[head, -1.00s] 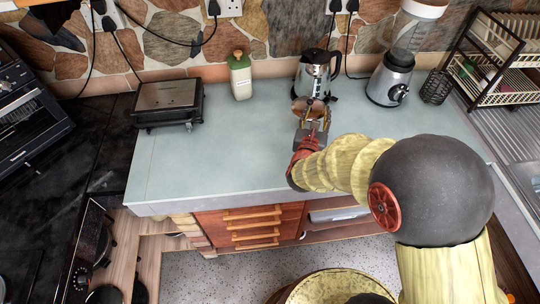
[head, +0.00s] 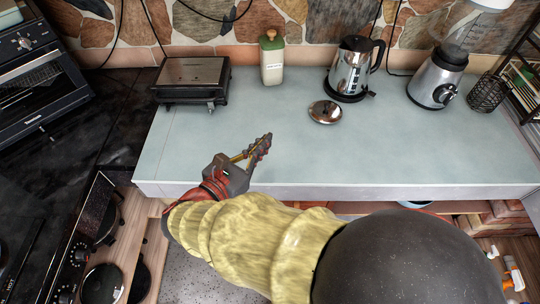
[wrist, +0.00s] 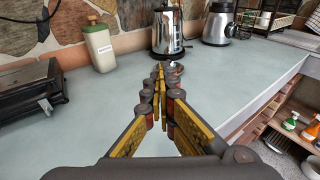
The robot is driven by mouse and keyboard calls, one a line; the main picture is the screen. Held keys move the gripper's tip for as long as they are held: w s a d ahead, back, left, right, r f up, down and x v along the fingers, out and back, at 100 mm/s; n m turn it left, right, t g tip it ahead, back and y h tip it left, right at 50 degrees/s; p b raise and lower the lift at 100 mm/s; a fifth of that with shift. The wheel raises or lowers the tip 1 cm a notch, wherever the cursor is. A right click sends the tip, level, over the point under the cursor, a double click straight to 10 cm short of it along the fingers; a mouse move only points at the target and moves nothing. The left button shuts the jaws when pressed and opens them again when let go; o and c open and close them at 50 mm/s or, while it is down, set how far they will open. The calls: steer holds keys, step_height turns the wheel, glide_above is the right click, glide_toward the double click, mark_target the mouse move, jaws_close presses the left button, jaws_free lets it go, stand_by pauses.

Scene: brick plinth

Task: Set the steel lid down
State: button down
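The steel lid (head: 325,113) is round and shiny, with a small knob on top. It lies flat on the pale blue-grey counter (head: 400,165), just in front of the steel kettle (head: 352,70). My gripper (head: 265,142) is left of the lid and nearer the counter's front edge, clear of it. Its fingertips come together with nothing between them. In the wrist view the fingers (wrist: 159,75) meet at the tips, and the lid (wrist: 177,68) shows just beyond them, partly hidden.
A black and steel grill (head: 192,80) stands at the back left, beside a cream bottle with a green top (head: 271,62). A blender (head: 437,80) and a black wire basket (head: 487,93) stand at the right. The counter's middle and right front are clear.

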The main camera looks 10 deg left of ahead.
steer(key=s+a+f+b, duration=0.1)
steer(key=s+a, duration=0.1)
steer(key=s, duration=0.5)
steer(key=shift+a, duration=0.25)
steer(key=shift+w+f, duration=0.1)
